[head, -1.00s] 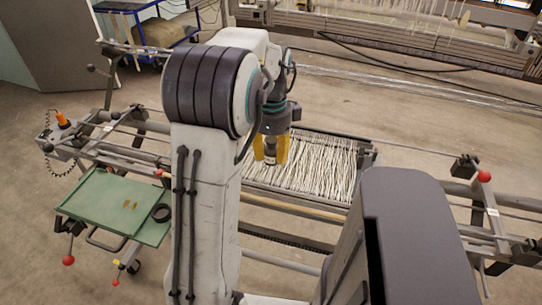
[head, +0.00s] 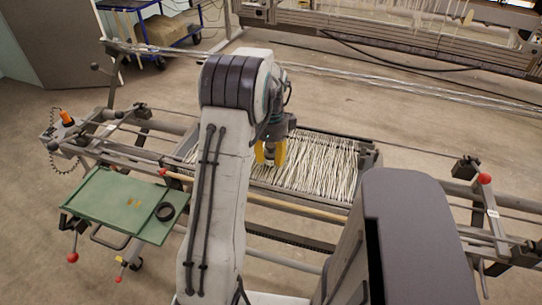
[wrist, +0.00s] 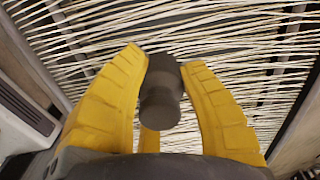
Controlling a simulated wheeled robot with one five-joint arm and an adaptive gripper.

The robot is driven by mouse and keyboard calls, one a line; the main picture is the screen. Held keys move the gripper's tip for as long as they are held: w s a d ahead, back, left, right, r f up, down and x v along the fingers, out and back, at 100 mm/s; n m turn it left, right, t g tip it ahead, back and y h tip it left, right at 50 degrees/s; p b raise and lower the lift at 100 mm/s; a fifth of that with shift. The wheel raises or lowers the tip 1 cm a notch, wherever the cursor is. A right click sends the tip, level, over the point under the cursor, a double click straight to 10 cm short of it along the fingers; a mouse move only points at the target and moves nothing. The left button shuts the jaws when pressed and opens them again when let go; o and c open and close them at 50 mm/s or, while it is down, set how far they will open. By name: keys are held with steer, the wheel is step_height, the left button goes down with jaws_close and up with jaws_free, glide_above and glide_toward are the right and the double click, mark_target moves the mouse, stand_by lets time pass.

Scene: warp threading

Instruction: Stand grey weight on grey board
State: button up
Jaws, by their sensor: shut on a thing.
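My gripper (head: 270,153) has yellow fingers and is shut on the grey weight (wrist: 160,95). The weight is a dark grey cylinder with a wider end, held between the fingers in the wrist view. In the head view it is a small dark shape between the fingers, mostly hidden. The gripper is over the white warp threads (head: 318,165); the gap between weight and threads cannot be told. I cannot make out a grey board with certainty in either view.
Frame rails with red knobs (head: 484,178) run on both sides. A blue cart (head: 130,5) stands at the back left, with open floor behind the frame.

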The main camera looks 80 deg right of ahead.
mark_target(271, 145)
steer(key=shift+f, duration=0.25)
steer(key=o, duration=1.2)
steer(key=shift+c, duration=0.2)
steer(key=shift+r, duration=0.1)
step_height(271, 145, up, 12)
steer(key=shift+f+p, duration=0.1)
steer(key=shift+p, duration=0.4)
